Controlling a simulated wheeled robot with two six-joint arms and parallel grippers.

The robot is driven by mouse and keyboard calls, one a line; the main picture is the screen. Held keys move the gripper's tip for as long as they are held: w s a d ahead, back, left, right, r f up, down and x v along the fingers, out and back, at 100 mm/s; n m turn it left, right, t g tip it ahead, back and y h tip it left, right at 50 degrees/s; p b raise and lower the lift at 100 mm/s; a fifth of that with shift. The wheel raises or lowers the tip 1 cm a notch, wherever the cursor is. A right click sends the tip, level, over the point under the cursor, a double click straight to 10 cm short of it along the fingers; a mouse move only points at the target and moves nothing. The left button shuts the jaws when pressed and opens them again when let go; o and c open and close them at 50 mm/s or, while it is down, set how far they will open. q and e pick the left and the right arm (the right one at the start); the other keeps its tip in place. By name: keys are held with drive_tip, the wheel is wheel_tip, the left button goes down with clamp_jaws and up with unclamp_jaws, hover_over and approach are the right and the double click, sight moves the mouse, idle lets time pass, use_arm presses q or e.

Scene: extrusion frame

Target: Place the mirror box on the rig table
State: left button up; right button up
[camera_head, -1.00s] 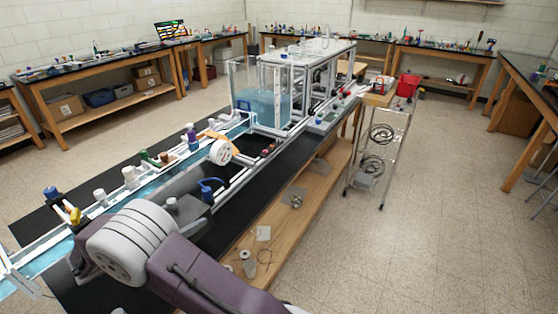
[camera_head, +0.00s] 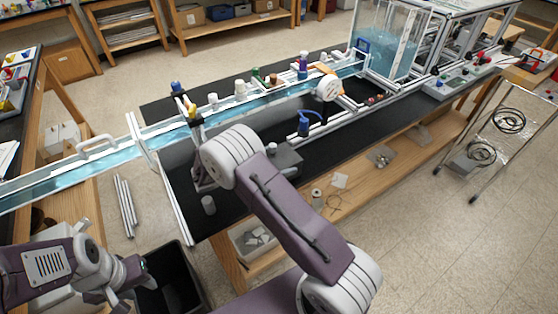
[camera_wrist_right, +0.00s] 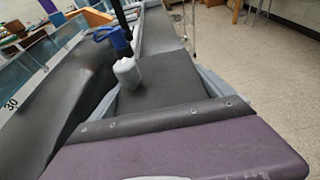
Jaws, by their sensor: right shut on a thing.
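The mirror box appears to be the dark grey box (camera_head: 287,160) with a small white knob on top, over the black rig table (camera_head: 345,140) beside my right arm. In the right wrist view the dark box (camera_wrist_right: 172,78) lies between the light grey fingers of my right gripper (camera_wrist_right: 160,90), which is shut on it. I cannot tell whether the box touches the table. My left gripper (camera_head: 135,272) is at the lower left, above a black bin; its jaw opening is unclear.
A blue clamp (camera_head: 304,126) stands just behind the box. A long water channel (camera_head: 250,103) with bottles on its edge runs along the far side. A clear water tank (camera_head: 392,42) stands at the back. A black bin (camera_head: 172,285) is on the floor.

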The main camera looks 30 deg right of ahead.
drive_tip(key=o, duration=1.4)
drive_tip(key=shift+f, duration=0.1)
drive_tip(key=shift+c, duration=0.2)
drive_tip(key=shift+a+r, duration=0.2)
drive_tip(key=shift+a, duration=0.15)
drive_tip(key=b+v, duration=0.1)
drive_tip(key=v, duration=1)
drive_tip(key=shift+a, duration=0.2)
drive_tip(key=shift+s+d+r, duration=0.1)
drive_tip(key=shift+s+d, duration=0.05)
